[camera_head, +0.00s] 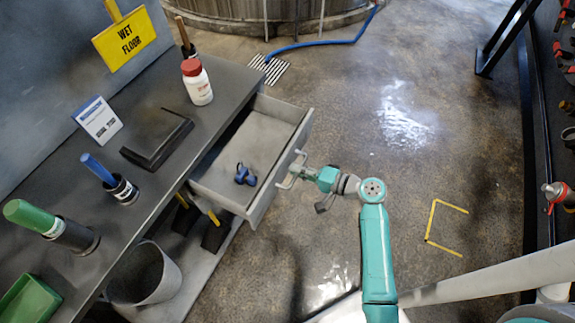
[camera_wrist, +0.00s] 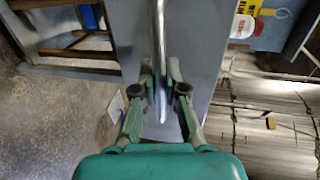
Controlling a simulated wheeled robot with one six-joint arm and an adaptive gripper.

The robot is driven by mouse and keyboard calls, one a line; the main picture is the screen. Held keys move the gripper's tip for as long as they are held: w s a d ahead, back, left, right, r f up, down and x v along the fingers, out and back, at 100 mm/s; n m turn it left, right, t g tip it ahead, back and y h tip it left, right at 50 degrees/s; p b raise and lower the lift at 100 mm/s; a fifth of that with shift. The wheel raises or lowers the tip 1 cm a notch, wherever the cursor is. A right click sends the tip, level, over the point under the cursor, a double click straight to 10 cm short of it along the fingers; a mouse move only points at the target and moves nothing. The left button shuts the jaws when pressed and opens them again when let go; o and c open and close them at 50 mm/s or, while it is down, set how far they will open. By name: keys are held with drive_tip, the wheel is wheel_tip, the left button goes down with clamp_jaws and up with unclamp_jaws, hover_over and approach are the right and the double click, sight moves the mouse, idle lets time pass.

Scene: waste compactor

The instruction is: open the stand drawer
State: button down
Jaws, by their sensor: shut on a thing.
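The stand drawer (camera_head: 245,148) is grey and sticks out from the dark metal stand (camera_head: 219,82), so its inside shows. A small blue object (camera_head: 245,174) lies in it near the front. The drawer front (camera_head: 280,170) has a pale bar handle (camera_head: 288,182). My gripper (camera_head: 300,174) is at this handle, reaching in from the right. In the wrist view my gripper (camera_wrist: 166,92) has its two fingers closed on either side of the metal handle bar (camera_wrist: 159,45), with the grey drawer front (camera_wrist: 195,50) behind it.
On the stand top are a white bottle with red cap (camera_head: 197,82), a yellow wet-floor sign (camera_head: 124,38), a black tray (camera_head: 157,138) and several tools. A grey bin (camera_head: 145,274) stands on the lower shelf.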

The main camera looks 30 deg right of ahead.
drive_tip(key=shift+f+v, duration=0.25)
drive_tip(key=shift+v, duration=1.05)
drive_tip(key=c, duration=1.2)
unclamp_jaws()
drive_tip(key=shift+s+d, duration=0.1)
drive_tip(key=v, duration=1.1)
drive_tip(key=shift+s+d, duration=0.2)
drive_tip(key=shift+s, duration=0.2)
